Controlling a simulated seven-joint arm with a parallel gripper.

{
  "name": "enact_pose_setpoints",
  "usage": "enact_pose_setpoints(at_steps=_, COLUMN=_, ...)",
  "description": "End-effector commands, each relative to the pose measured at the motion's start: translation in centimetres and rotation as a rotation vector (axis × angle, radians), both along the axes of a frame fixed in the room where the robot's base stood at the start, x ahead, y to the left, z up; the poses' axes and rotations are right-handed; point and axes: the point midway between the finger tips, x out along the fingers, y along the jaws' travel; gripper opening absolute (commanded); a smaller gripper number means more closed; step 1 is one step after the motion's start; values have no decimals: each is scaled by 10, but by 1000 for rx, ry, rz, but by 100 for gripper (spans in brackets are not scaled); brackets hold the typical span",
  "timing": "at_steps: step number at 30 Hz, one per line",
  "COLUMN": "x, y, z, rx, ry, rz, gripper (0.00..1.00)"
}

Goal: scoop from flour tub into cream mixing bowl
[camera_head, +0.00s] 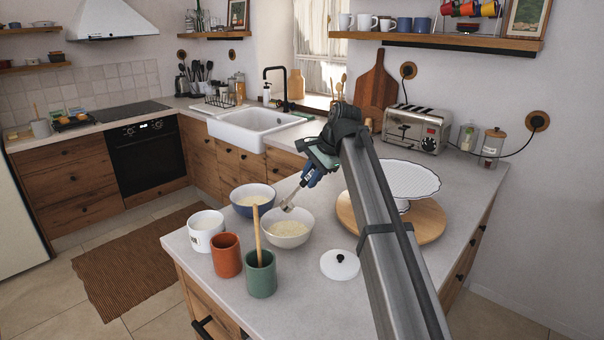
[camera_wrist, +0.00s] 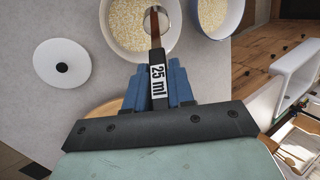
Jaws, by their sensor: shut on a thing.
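My gripper (camera_head: 312,177) is shut on the handle of a scoop (camera_head: 288,205). In the wrist view, blue fingers (camera_wrist: 159,92) clasp the handle, which carries a "25 ml" label (camera_wrist: 158,73). The scoop's metal cup (camera_wrist: 158,20) hangs over the cream mixing bowl (camera_head: 291,240), near its far rim. That bowl (camera_wrist: 108,38) holds a pale granular layer. What the cup holds is unclear. The white tub (camera_head: 205,237), which appears to be the flour tub, stands at the counter's left side with pale contents.
A blue bowl (camera_head: 254,210) with pale contents stands behind the cream bowl. A terracotta cup (camera_head: 227,256) and a green cup (camera_head: 261,276) with a wooden stick stand in front. A white lid (camera_head: 339,265) lies right, near a cake stand (camera_head: 410,180) on a wooden board.

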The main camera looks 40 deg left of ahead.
Motion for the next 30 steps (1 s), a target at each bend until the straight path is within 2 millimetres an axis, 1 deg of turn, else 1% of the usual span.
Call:
enact_pose_setpoints(at_steps=1, x=4, y=-6, z=-4, rx=26, ry=28, rz=-4, gripper=0)
enact_pose_setpoints(at_steps=8, x=18, y=-19, z=-14, rx=161, ry=163, rz=-3, gripper=0)
enact_pose_setpoints(at_steps=18, x=30, y=-31, z=-38, rx=364, ry=365, rz=-3, gripper=0)
enact_pose_setpoints(at_steps=24, x=35, y=-35, z=-47, rx=454, ry=456, rz=-2, gripper=0)
enact_pose_setpoints(at_steps=30, x=37, y=-37, z=-51, rx=501, ry=501, rz=0, gripper=0)
